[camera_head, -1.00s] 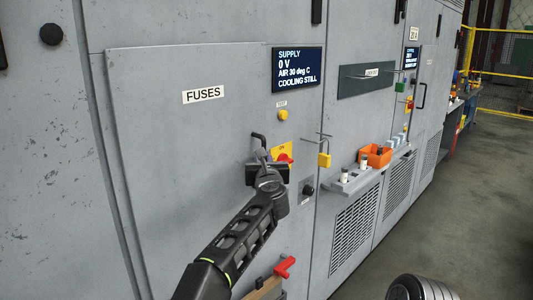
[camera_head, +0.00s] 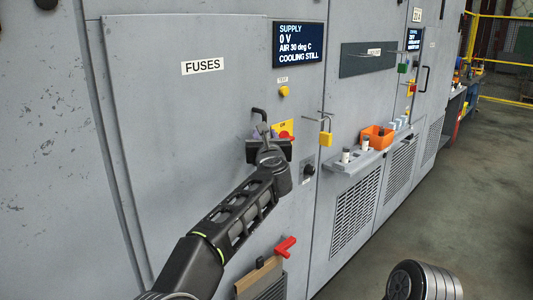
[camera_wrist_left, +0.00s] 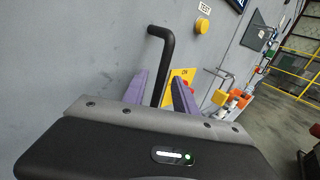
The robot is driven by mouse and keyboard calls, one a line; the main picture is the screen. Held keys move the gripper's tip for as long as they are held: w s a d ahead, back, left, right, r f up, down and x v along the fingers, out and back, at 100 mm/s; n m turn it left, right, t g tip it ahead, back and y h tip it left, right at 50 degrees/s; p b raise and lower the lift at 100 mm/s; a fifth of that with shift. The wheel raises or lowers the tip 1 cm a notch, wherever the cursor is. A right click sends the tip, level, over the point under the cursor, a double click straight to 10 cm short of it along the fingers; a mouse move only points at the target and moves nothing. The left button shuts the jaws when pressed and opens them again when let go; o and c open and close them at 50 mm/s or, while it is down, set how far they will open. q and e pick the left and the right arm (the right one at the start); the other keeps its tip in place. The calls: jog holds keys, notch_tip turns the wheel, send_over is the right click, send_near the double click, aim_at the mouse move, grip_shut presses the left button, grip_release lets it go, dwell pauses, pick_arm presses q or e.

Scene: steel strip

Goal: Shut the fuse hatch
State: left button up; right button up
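The fuse hatch (camera_head: 165,130) is a large grey panel labelled FUSES on the cabinet front. Its left edge shows a step against the cabinet; I cannot tell whether it sits fully flush. Its black bent handle (camera_head: 259,114) is at the lower right; it also shows in the left wrist view (camera_wrist_left: 165,42). My left gripper (camera_head: 264,134) is at the handle. In the left wrist view its purple fingers (camera_wrist_left: 160,85) stand apart on either side of the handle bar, with visible gaps. My right gripper is not in view.
A yellow plate with a red knob (camera_head: 284,129) is right beside my left gripper. A yellow padlock (camera_head: 326,138) hangs to the right, above a shelf with an orange bin (camera_head: 377,137). A red handle (camera_head: 285,246) sticks out below. Open floor (camera_head: 480,190) lies right.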

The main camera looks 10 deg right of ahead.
pick_arm(q)
jog(key=s+b, duration=0.4)
jog(key=s, duration=0.2)
jog(key=shift+a, duration=0.1)
